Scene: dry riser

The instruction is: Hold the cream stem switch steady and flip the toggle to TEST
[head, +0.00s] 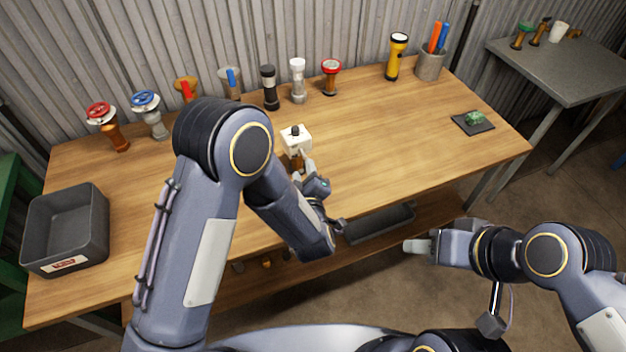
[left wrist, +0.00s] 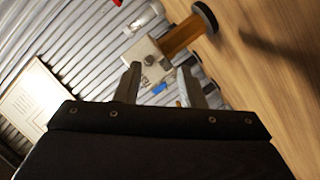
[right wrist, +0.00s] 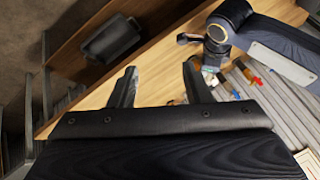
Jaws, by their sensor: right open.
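The cream stem switch (head: 296,138) stands upright mid-table, a cream box head with a dark knob on a brown stem. My left gripper (head: 304,168) is at its near side, partly overlapping the stem. In the left wrist view the switch's cream head (left wrist: 146,56) lies just beyond the spread left fingertips (left wrist: 159,72); the brown stem and dark round base show behind. I cannot tell whether a finger touches it. The TEST marking is not readable. My right gripper (head: 408,245) is open and empty, off the table's front edge; its spread fingers (right wrist: 158,75) show in the right wrist view.
Several valves and stem fittings line the back of the wooden table (head: 420,130). A grey bin (head: 70,255) stands at left. A yellow flashlight (head: 396,57), a pen cup (head: 430,66) and a dark pad (head: 473,123) are at right. The right middle is clear.

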